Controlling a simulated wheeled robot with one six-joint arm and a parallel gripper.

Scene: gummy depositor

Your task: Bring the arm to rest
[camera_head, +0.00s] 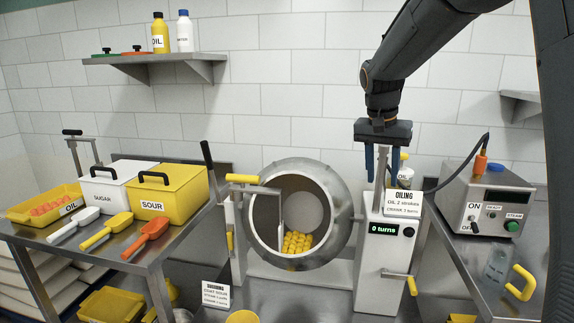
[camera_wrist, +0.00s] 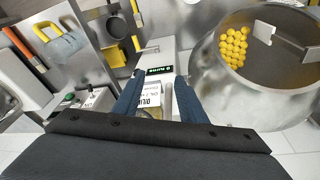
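My gripper (camera_head: 382,172) hangs downward in front of the tiled wall, above the white post with the green "0 turns" display (camera_head: 383,229). In the wrist view its two blue fingers (camera_wrist: 158,100) stand apart, with nothing visibly held between them. The OILING sign (camera_head: 403,198) stands just below and right of the fingers, with a small white bottle (camera_head: 405,177) behind it. In the wrist view the sign (camera_wrist: 151,98) shows in the gap between the fingers. My arm is bent, coming down from the upper right.
A steel drum (camera_head: 340,205) holding yellow gummies (camera_head: 297,242) opens left of the post. A control box (camera_head: 487,197) with a cable stands on the right bench. A side table (camera_head: 133,258) carries bins and scoops at left. A wall shelf (camera_head: 157,58) holds two bottles.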

